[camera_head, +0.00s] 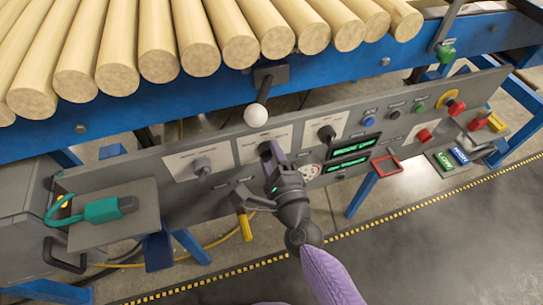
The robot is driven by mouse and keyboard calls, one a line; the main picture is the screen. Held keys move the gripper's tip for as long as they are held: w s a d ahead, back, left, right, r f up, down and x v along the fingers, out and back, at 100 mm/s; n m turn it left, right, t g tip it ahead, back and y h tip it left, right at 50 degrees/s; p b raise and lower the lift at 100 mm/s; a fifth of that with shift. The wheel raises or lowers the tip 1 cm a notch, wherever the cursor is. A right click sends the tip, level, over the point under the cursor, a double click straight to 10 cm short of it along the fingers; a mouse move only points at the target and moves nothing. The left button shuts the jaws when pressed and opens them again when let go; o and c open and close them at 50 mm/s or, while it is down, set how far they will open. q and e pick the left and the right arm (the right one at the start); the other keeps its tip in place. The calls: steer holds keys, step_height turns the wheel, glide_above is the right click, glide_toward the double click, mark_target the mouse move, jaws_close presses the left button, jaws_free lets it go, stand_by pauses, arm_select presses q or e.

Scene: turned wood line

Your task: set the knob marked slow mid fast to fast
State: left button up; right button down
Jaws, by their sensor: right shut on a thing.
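The grey control panel (225,200) carries three knobs on pale plates. The left knob (202,165) and the right knob (326,132) are uncovered. The middle plate (250,152) is partly covered by my right gripper (268,154), whose arm comes up from the bottom with a purple sleeve. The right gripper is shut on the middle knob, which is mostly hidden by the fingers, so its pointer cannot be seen. The markings on the plates are too small to read, so I cannot tell which knob bears slow, mid, fast. My left gripper is not in view.
A lever with a white ball (255,115) stands just above the middle plate. Green displays (355,147), a red frame (386,166) and a red emergency button (455,106) lie to the right. A teal device (105,209) rests on the left shelf. Logs (200,58) line the conveyor behind.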

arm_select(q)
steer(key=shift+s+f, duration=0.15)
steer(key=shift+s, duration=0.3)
arm_select(e)
steer(key=shift+f+m, duration=0.1)
steer(key=shift+m, duration=0.8)
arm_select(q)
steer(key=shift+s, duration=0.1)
arm_select(e)
steer(key=shift+c, duration=0.9)
jaws_free()
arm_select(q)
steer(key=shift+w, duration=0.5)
